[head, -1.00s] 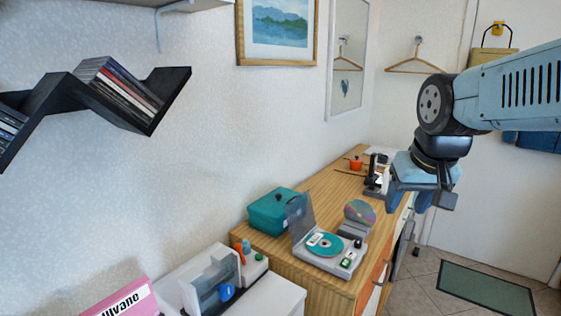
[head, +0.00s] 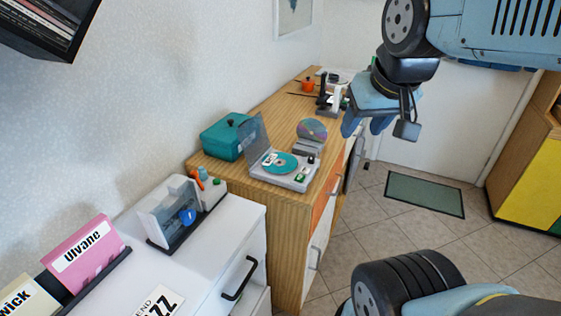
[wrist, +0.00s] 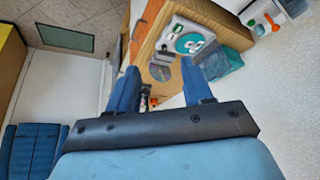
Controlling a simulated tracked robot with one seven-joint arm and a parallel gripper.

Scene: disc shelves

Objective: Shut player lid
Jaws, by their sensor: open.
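The disc player (head: 285,171) is a grey box on the wooden cabinet top, with a teal disc (head: 281,163) lying in it. Its see-through lid (head: 252,140) stands raised on the left side of the player. In the wrist view the player (wrist: 188,38) shows beyond the fingers, with the teal disc (wrist: 190,43) in it. My gripper (head: 366,125) is open and empty, in the air to the right of the player and apart from it. Its two blue fingers (wrist: 158,85) stand apart in the wrist view.
A teal box (head: 223,138) stands just left of the lid. A shiny disc (head: 312,130) stands in a holder behind the player. A white cabinet (head: 210,245) with a clear-fronted device is nearer.

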